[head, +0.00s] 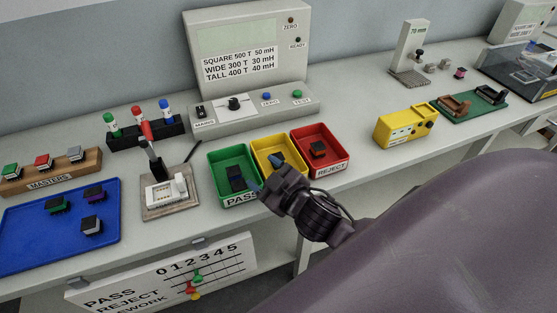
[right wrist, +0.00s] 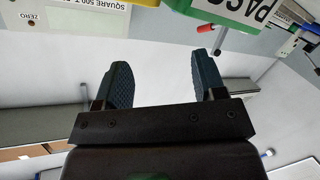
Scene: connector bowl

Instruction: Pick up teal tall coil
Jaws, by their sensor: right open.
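No coil in view shows clearly as teal and tall. In the head view, a green-topped coil (head: 57,205), a purple-topped coil (head: 94,194) and a grey-topped coil (head: 91,225) stand on the blue tray (head: 30,255). A dark coil (head: 236,178) is in the green PASS bin (head: 214,168), and a dark greenish coil (head: 318,149) is in the red REJECT bin (head: 340,150). My right gripper (head: 263,172) is over the front of the bins, open. Its dark blue fingers stand apart with nothing between them in the right wrist view (right wrist: 161,62). My left gripper is out of view.
The yellow bin (head: 259,143) stands between the green and red bins. A fixture (head: 168,193) stands left of them, with the MASTERS block (head: 50,178) farther left. The tester (head: 250,60) is behind, and a yellow meter (head: 405,128) is to the right.

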